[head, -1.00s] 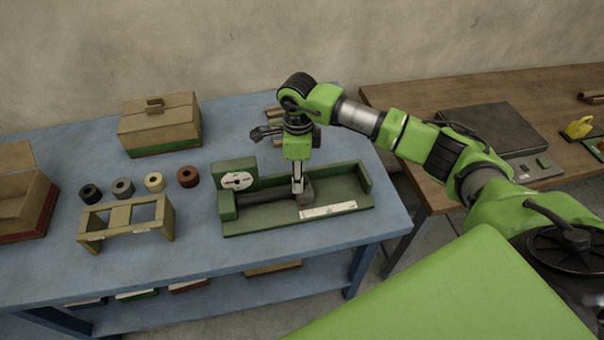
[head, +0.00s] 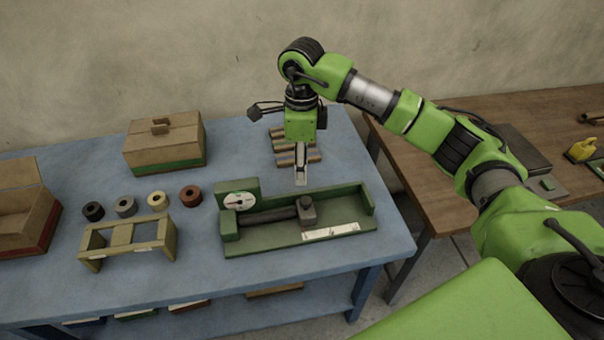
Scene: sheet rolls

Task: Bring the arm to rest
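My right arm comes in from the right, and its gripper (head: 301,179) points down above the blue table, just behind the green fixture (head: 345,205). Its fingers look close together with nothing seen between them, and they are clear of the fixture. The fixture holds a dark roll (head: 267,217) lying lengthwise, with a grey block (head: 306,212) at its right end and a white dial (head: 240,200) at the back left. My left arm and gripper are not in view.
Several brown rolls (head: 297,158) lie behind the gripper. Several coloured rings (head: 157,200) and an olive stand (head: 125,238) are to the left. A wooden table (head: 400,150) is at right.

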